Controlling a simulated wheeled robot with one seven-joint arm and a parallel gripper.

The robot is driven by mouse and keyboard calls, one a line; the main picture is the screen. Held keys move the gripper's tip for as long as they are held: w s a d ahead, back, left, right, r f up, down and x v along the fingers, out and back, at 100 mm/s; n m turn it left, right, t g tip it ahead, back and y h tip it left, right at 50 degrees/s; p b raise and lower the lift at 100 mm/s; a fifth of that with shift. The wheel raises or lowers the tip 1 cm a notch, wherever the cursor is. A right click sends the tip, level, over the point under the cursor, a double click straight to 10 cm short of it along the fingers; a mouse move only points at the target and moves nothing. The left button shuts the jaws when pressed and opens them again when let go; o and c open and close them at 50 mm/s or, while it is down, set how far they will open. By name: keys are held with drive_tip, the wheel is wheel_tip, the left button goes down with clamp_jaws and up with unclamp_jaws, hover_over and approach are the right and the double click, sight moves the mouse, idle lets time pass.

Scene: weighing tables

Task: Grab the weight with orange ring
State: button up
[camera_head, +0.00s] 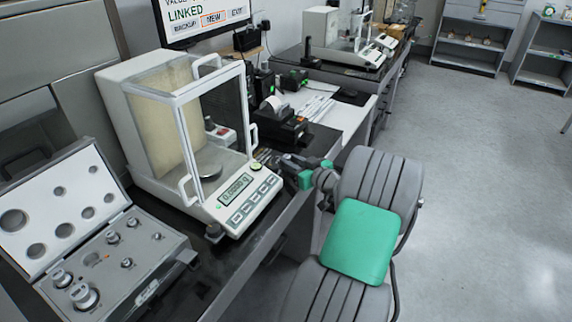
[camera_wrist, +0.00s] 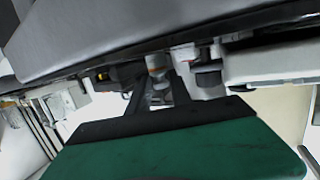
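The open weight case (camera_head: 150,254) is at lower left in the head view. Several silver knobbed weights sit in its tray, including a large one (camera_head: 84,296) at the front. My gripper (camera_head: 272,160) is at the table edge, right of the balance and away from the case. In the wrist view its two dark fingers (camera_wrist: 160,88) are apart, with a blurred silver-brown thing (camera_wrist: 157,65) beyond the tips; I cannot tell what it is.
A glass-walled balance (camera_head: 195,130) stands between the case and my gripper; its pan (camera_head: 209,170) looks empty. A small printer (camera_head: 283,124), papers and a monitor (camera_head: 200,18) are behind. The floor (camera_head: 480,170) to the right is clear.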

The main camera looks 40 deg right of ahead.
clamp_jaws()
drive_tip(key=shift+r, duration=0.1)
idle(0.3)
